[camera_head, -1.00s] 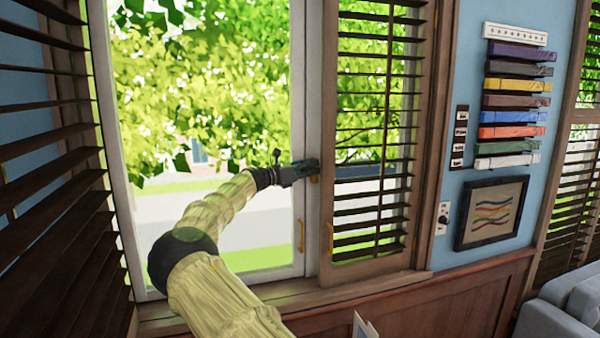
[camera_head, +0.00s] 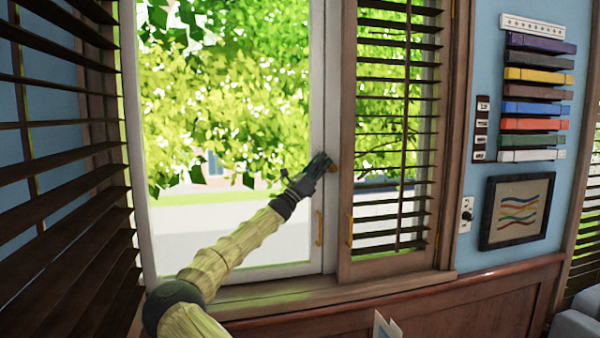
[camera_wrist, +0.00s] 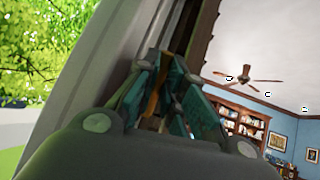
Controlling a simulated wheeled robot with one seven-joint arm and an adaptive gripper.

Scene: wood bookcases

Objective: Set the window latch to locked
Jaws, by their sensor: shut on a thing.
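The window latch (camera_head: 333,168) is a small brass piece on the white window frame (camera_head: 332,100), beside the wooden shutter. My gripper (camera_head: 323,163) reaches it from the lower left and points up and to the right. In the wrist view, the teal fingers of my gripper (camera_wrist: 168,92) are closed around a brass-coloured strip, the latch (camera_wrist: 153,98). The fingers hide much of the latch, so I cannot tell its exact angle.
An open slatted shutter (camera_head: 395,150) stands just right of the latch. Another shutter (camera_head: 60,170) fills the left side. A brass handle (camera_head: 319,228) sits lower on the window frame. The sill (camera_head: 260,296) runs below. A framed picture (camera_head: 517,211) hangs at right.

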